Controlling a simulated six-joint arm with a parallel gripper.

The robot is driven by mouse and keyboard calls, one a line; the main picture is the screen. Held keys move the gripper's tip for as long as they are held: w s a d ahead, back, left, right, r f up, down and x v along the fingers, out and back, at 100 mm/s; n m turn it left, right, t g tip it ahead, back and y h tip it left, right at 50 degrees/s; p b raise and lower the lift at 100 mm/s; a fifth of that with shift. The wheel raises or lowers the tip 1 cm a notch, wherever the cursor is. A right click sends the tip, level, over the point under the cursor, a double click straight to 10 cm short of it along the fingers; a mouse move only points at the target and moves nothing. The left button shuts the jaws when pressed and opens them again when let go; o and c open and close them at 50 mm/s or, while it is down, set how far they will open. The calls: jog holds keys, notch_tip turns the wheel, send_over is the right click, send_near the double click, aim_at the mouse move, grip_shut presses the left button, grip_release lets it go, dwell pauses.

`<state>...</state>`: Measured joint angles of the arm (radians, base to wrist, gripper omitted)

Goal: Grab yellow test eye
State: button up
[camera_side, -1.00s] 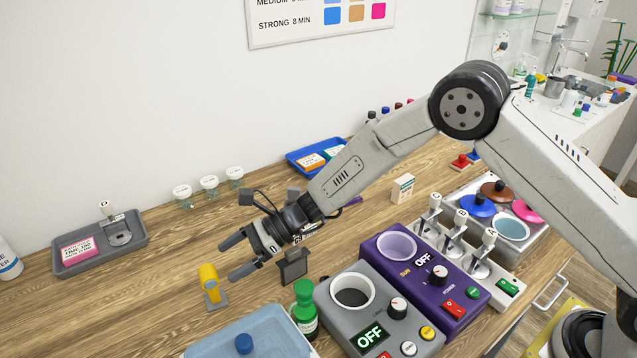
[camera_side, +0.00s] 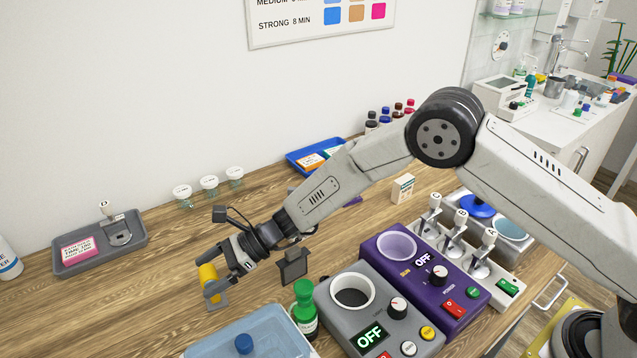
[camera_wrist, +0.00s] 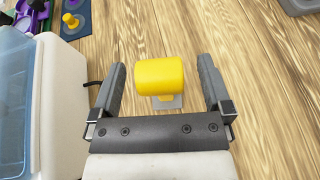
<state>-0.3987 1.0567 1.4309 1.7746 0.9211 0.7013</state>
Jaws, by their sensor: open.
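The yellow test eye (camera_side: 208,277) is a yellow cylinder on a small grey stand, upright on the wooden table. In the wrist view the yellow test eye (camera_wrist: 160,77) lies between the two fingers, with a visible gap on each side. My gripper (camera_side: 216,277) is open and reaches around it from the right in the side view. In the wrist view my gripper (camera_wrist: 160,80) has its grey fingers apart, one to the left and one to the right of the cylinder. Part of the yellow cylinder is hidden by the gripper in the side view.
A dark grey holder (camera_side: 293,266) stands behind the bottle. A grey device (camera_side: 375,318) reads OFF. A grey tray (camera_side: 75,264) lies left; the table between is clear.

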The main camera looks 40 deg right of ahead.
jog(key=shift+x, duration=1.2)
grip_shut()
jog(key=shift+r, duration=0.15)
jog(key=shift+r, duration=4.85)
